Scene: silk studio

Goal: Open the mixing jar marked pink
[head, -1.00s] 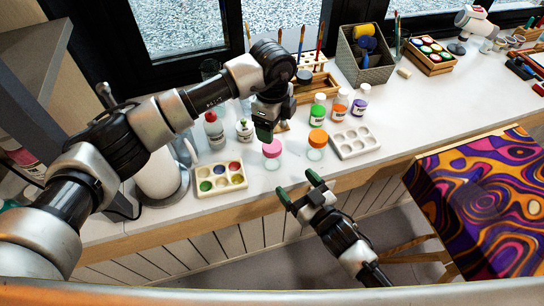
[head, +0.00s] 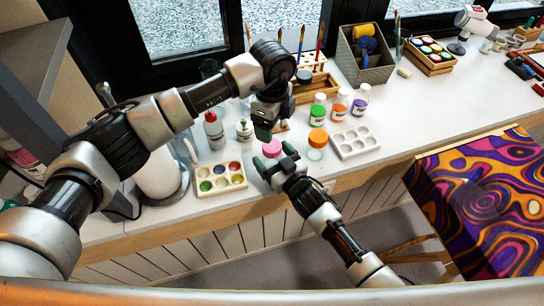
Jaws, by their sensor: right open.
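The mixing jar with the pink lid (head: 271,147) stands upright near the front edge of the white table. Its lid shows, and my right gripper hides most of its glass body. My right gripper (head: 274,158) is open, its green-tipped fingers at either side of the jar's front; I cannot tell whether they touch it. My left gripper (head: 264,130) hangs just above and behind the pink lid, pointing down; whether its fingers are open is hard to see. A similar jar with an orange lid (head: 318,138) stands to the right.
A paint palette (head: 222,190) lies left of the jar and an empty white palette (head: 355,142) right of it. Paint bottles, including a green one (head: 317,112), stand behind. A white kettle (head: 160,176) is at left. A patterned canvas (head: 480,205) is at front right.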

